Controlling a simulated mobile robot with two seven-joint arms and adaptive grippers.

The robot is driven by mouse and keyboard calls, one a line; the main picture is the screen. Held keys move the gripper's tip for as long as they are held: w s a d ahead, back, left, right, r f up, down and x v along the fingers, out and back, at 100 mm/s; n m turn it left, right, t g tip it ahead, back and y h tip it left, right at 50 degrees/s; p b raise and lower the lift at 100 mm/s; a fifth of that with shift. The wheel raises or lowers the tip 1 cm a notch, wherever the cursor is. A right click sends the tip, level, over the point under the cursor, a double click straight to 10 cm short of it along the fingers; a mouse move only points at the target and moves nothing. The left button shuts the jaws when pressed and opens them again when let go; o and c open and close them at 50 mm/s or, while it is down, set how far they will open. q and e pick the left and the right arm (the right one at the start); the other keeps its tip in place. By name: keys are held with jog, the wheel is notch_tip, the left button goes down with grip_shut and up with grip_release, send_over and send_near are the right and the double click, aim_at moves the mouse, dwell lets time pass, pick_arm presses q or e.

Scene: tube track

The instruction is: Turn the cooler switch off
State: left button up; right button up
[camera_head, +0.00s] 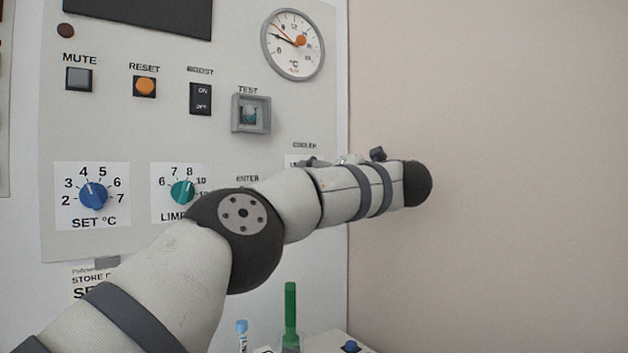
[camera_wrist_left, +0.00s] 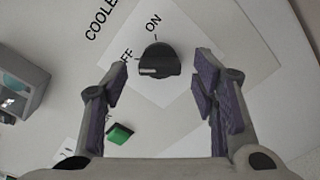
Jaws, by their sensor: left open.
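The cooler switch is a black rotary knob (camera_wrist_left: 159,60) on a white label plate marked ON and OFF in the left wrist view. A short pale mark shows on the knob's lower left part; I cannot tell for sure which setting it points to. My left gripper (camera_wrist_left: 160,82) is open, its two purple-padded fingers on either side of the knob in the picture, with a gap on both sides. I cannot tell how far the fingertips are from the panel. In the head view my left arm hides the knob and most of the gripper; only the COOLER lettering and a plate corner show.
On the panel are a blue SET knob (camera_head: 93,195), a teal LIMIT knob (camera_head: 182,192), a MUTE button (camera_head: 79,78), an orange RESET button (camera_head: 145,87), a black rocker (camera_head: 201,98), a framed TEST button (camera_head: 250,113) and a dial gauge (camera_head: 293,45). A green-capped tube (camera_head: 290,305) stands below.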

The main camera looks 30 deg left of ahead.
pick_arm(q)
jog(key=v, duration=1.1)
jog(key=shift+d, duration=0.1)
